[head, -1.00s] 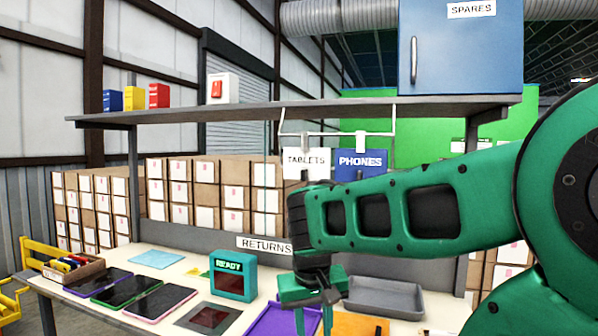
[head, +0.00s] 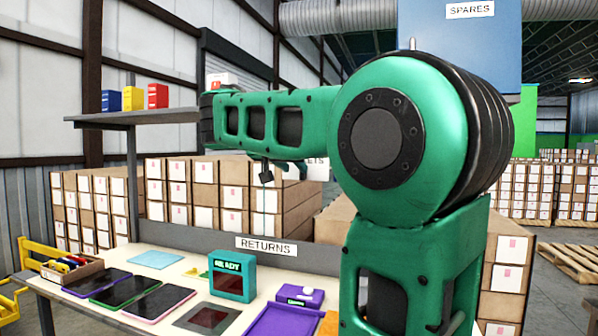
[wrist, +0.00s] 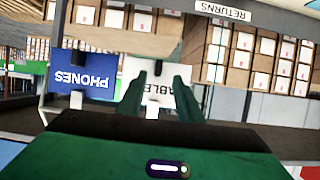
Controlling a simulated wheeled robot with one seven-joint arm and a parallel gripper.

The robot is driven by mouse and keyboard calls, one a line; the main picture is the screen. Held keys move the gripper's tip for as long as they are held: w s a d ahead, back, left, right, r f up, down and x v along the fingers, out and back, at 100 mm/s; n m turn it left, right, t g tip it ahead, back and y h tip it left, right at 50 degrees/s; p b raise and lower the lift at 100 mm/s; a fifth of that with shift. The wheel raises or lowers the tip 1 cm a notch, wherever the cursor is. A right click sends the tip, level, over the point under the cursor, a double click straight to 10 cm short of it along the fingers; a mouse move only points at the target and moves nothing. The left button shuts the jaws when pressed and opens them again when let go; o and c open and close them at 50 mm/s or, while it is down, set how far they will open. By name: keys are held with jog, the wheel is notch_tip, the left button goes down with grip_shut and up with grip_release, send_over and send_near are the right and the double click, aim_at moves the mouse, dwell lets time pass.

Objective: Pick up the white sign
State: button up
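The white sign lettered TABLETS shows in the wrist view (wrist: 197,76), upside down there, hanging by a dark clip. Nothing is held. I cannot tell whether the fingertips touch the sign.
The blue PHONES sign (wrist: 84,75) hangs beside the white one. A shelf (head: 150,116) with small boxes is above the bench. The bench holds tablets (head: 160,301), a READY device (head: 232,277) and a purple tray (head: 283,325). Cartons (head: 90,205) are stacked behind.

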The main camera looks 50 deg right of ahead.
jog(key=x, duration=0.6)
jog(key=shift+s+d, duration=0.1)
grip_shut()
